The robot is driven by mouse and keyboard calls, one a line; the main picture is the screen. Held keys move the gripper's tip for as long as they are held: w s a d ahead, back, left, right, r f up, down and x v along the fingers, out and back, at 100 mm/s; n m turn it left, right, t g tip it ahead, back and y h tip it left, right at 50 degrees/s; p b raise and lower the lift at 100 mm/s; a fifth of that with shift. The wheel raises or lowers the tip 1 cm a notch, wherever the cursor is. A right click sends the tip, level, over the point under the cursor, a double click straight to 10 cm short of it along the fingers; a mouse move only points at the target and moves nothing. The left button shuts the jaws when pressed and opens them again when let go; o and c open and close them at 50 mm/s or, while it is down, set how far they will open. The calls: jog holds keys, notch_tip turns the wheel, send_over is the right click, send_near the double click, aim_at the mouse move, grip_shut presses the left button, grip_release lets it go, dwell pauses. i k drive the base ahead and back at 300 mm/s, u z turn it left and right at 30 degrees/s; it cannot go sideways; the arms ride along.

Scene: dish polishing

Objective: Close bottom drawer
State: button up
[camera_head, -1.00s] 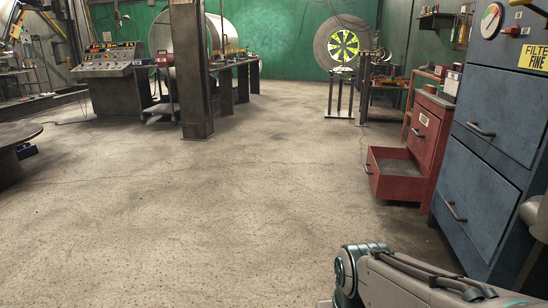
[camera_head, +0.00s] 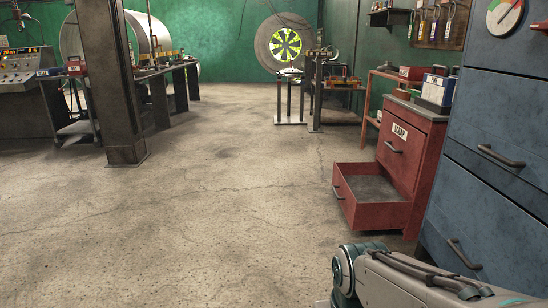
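The bottom drawer (camera_head: 370,216) of a red cabinet (camera_head: 428,168) stands pulled out to the left at floor level, right of centre. It looks empty inside, and a dark handle sits on its front face. The drawer above it (camera_head: 398,150), with a label reading "SCRAP" or similar, is closed. My arm reaches in from the lower right, nearer to me than the cabinet. My gripper is outside the picture, so its opening is not shown.
A large blue cabinet (camera_head: 493,165) with two handled drawers stands at the right, close to my arm. Small boxes (camera_head: 437,88) sit on the red cabinet. A steel column (camera_head: 110,85) and a workbench (camera_head: 165,68) are at the left. The floor (camera_head: 215,225) before the open drawer is clear.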

aim_at(369, 198)
jog(key=z, duration=0.4)
jog(key=i, duration=3.1)
jog(key=u, duration=0.25)
